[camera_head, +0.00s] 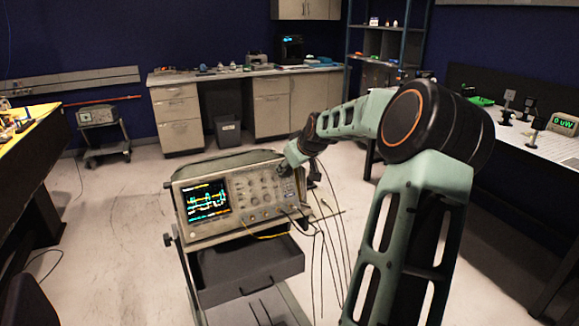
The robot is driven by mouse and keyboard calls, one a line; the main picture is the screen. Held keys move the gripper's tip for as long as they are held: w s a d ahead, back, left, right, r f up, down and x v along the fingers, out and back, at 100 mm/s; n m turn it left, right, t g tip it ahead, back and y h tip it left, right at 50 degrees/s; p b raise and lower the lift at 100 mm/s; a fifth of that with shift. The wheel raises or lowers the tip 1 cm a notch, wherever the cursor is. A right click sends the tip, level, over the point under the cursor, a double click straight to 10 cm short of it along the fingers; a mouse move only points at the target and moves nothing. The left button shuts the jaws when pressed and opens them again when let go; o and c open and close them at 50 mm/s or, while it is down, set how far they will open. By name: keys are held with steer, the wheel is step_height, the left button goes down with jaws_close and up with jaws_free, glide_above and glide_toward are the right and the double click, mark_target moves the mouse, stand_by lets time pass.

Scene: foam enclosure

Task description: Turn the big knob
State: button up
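An oscilloscope (240,236) with a lit screen (206,200) stands on a cart in the middle of the view. Several small knobs (254,194) sit on its front panel, right of the screen. I cannot tell which one is the big knob; it may be hidden by my gripper. My gripper (287,168) is at the upper right of the front panel, in front of it or touching it. Its fingers are too small and too covered to show whether they are open or shut.
Cables (322,240) hang from the right side of the oscilloscope, below my arm. A dark drawer (255,272) sticks out under it. A yellow-topped table (40,113) is at the left and a bench (535,140) at the right. The floor left of the cart is clear.

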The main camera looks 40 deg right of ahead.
jaws_close()
steer(key=shift+d, duration=0.1)
steer(key=shift+r+m+p, duration=0.1)
steer(key=shift+m+p, duration=0.45)
steer(key=shift+m, duration=0.05)
steer(key=shift+d+m+y+p, duration=0.15)
steer(key=shift+m+y+p, duration=0.15)
steer(key=shift+m+y, duration=0.5)
steer(key=m, duration=0.2)
steer(key=shift+s+d+f+m+t+y+b, duration=0.1)
steer(key=shift+f+m+t+y+b, duration=0.1)
steer(key=shift+m+t+y+b, duration=0.4)
steer(key=shift+m+y+b, duration=0.1)
steer(key=shift+m, duration=0.6)
